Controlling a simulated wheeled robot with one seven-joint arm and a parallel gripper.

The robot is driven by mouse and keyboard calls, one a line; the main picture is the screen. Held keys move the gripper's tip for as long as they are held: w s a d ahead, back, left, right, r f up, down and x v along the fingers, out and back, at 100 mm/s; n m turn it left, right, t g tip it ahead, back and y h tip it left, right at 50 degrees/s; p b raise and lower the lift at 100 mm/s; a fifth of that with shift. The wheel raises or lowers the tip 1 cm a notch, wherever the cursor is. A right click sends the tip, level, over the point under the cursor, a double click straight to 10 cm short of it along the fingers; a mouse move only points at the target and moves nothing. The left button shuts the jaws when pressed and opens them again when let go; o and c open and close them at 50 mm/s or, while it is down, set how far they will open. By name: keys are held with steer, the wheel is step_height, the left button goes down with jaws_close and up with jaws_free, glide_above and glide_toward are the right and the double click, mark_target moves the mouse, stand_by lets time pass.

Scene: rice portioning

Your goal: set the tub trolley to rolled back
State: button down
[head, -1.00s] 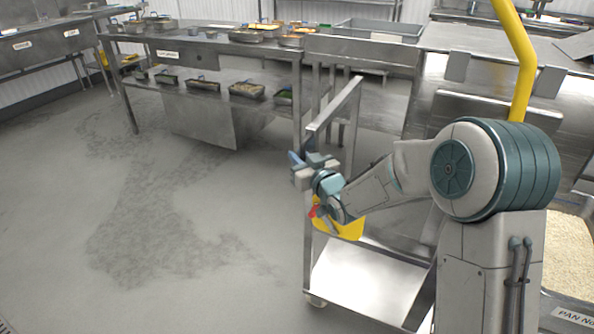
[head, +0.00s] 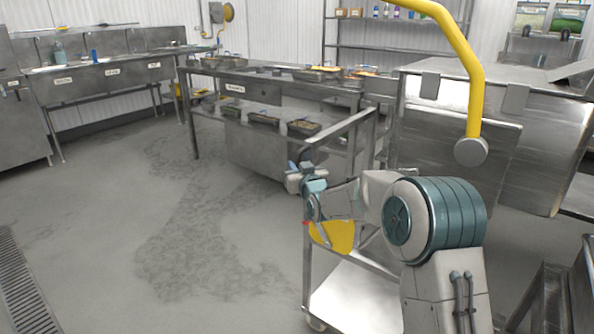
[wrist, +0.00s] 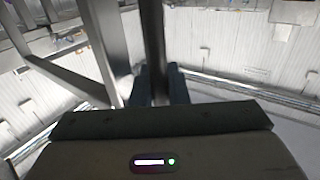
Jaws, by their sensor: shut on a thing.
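The tub trolley (head: 352,298) is a steel frame with a bare pale lower shelf and a sloping top bar, in front of my arm in the head view. My gripper (head: 296,168) is at the trolley's left end, by its upright and below the top bar. In the wrist view, the two dark fingers (wrist: 157,88) are shut around a dark upright bar (wrist: 153,40), which looks like part of the trolley frame. My arm hides much of the trolley's right side. A yellow piece (head: 333,236) shows below the gripper; I cannot tell what it belongs to.
A steel prep table (head: 270,88) with several food pans stands behind the trolley. A large steel unit (head: 500,105) and a yellow pipe (head: 477,95) are at the right. Sinks (head: 105,80) line the left wall. The floor (head: 120,220) at left is clear.

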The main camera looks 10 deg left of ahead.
steer(key=shift+s+a+f, duration=0.25)
steer(key=shift+s+a, duration=0.1)
steer(key=shift+a, duration=0.2)
steer(key=c, duration=1.8)
jaws_free()
steer(key=o, duration=0.3)
steer(key=shift+s+a+r, duration=0.1)
steer(key=shift+s+a, duration=0.05)
steer(key=shift+d+r, duration=0.1)
steer(key=shift+d, duration=0.1)
steer(key=shift+w+d, duration=0.25)
steer(key=shift+d, duration=0.05)
steer(key=p+v, duration=0.1)
steer(key=v, duration=1.2)
steer(key=shift+s+d+r, duration=0.1)
steer(key=shift+s+d, duration=0.05)
steer(key=shift+s, duration=0.15)
